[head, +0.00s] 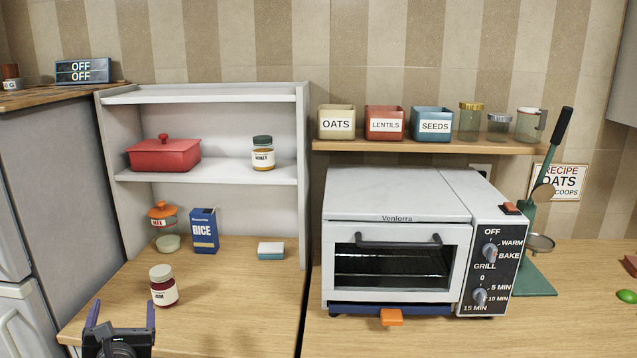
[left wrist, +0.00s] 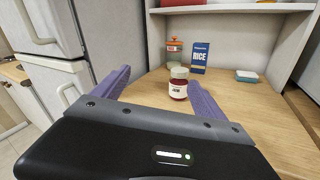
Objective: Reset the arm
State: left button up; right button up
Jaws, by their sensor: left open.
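My left gripper (head: 118,316) shows at the bottom left of the head view, low over the front of the wooden counter. Its two purple fingers are apart with nothing between them. In the left wrist view the gripper (left wrist: 158,88) also shows open. A jam jar (head: 163,287) with a pale lid stands upright on the counter beyond the fingertips, apart from them. The jar (left wrist: 179,84) also shows in the left wrist view, ahead of the gap between the fingers. My right gripper is not in view.
A white shelf unit (head: 206,172) stands behind, with a red lidded box (head: 164,154) and a honey jar (head: 263,153). A rice box (head: 204,231), an orange-lidded jar (head: 163,217) and a sponge (head: 271,250) are at its base. A toaster oven (head: 397,207) stands right. The counter's front middle is clear.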

pick_arm(q)
jog(key=s+d+f+m+g+h+b, duration=0.1)
jog(key=d+f+m+g+h, duration=0.1)
jog(key=d+f+m, duration=0.5)
jog(key=s+d+f+m+g+h, duration=0.1)
jog(key=d+f+m+g+h, duration=0.15)
jog(key=f+m, duration=0.7)
jog(key=s+d+f+m+g+h+b, duration=0.1)
jog(key=s+d+f+m+h, duration=0.15)
jog(key=d+f+m, duration=0.4)
jog(key=s+d+f+m+g+h+b, duration=0.2)
jog(key=s+d+f+m+g, duration=0.2)
jog(key=s+d+f+m, duration=0.3)
jog(key=s+d+f+m+g+h+b, duration=0.1)
jog(key=s+d+f+m+g+h, duration=0.2)
jog(key=s+d+f, duration=1)
notch_tip(320, 180, down, 6)
jog(key=s+m+g, duration=0.2)
jog(key=s+m, duration=0.1)
jog(key=shift+d+f+m+b, duration=0.15)
jog(key=shift+f+m+b, duration=0.05)
jog(key=shift+m+b, duration=0.2)
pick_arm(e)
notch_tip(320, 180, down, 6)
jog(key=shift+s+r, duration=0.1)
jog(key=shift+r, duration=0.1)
